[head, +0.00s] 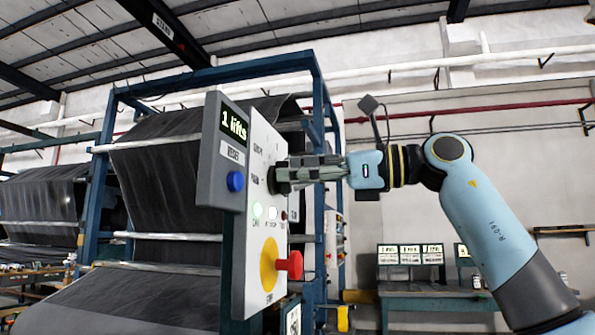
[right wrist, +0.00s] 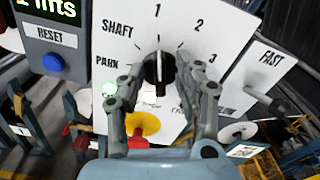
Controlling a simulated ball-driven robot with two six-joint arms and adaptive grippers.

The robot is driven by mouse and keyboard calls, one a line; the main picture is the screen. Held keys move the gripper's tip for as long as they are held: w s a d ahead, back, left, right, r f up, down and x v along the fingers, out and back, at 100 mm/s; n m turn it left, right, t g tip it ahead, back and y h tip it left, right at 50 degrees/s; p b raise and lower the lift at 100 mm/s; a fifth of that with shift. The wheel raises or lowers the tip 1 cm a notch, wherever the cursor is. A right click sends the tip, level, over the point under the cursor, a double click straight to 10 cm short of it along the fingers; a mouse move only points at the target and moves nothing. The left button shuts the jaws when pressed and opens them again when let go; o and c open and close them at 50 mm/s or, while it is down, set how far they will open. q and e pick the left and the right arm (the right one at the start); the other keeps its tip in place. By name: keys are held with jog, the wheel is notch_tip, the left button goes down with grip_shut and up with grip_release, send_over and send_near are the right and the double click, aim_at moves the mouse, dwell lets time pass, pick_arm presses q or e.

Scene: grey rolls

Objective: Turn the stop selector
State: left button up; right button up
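The stop selector is a black knob (right wrist: 158,70) on a white panel (head: 262,215). Its white line points up, toward the mark "1", in the right wrist view. Labels "SHAFT", "1", "2", "3" and "PARK" stand around it. My right gripper (head: 285,175) reaches the panel from the right in the head view and hides most of the knob there. In the right wrist view its two fingers (right wrist: 160,72) lie on either side of the knob, tips close in and seemingly touching it. My left gripper is not in view.
A grey side box carries a display (head: 234,124) reading "1 lifts" and a blue reset button (head: 235,181). Below the selector are a lit green lamp (head: 257,210) and a red stop button (head: 290,265) on a yellow disc. A lever labelled "FAST" (right wrist: 268,101) stands to the right.

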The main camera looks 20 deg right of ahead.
grip_shut()
jog(key=shift+w+d+f+m+p, duration=0.1)
jog(key=shift+w+m+p, duration=0.1)
jog(key=shift+m+p, duration=2.35)
jog(key=shift+w+d+m+p, duration=0.15)
jog(key=shift+m+p, duration=2.15)
jog(key=shift+m, duration=0.5)
jog(key=shift+w+d+f+m+p, duration=0.1)
jog(key=shift+w+m+p, duration=0.1)
jog(key=shift+m+p, duration=2.35)
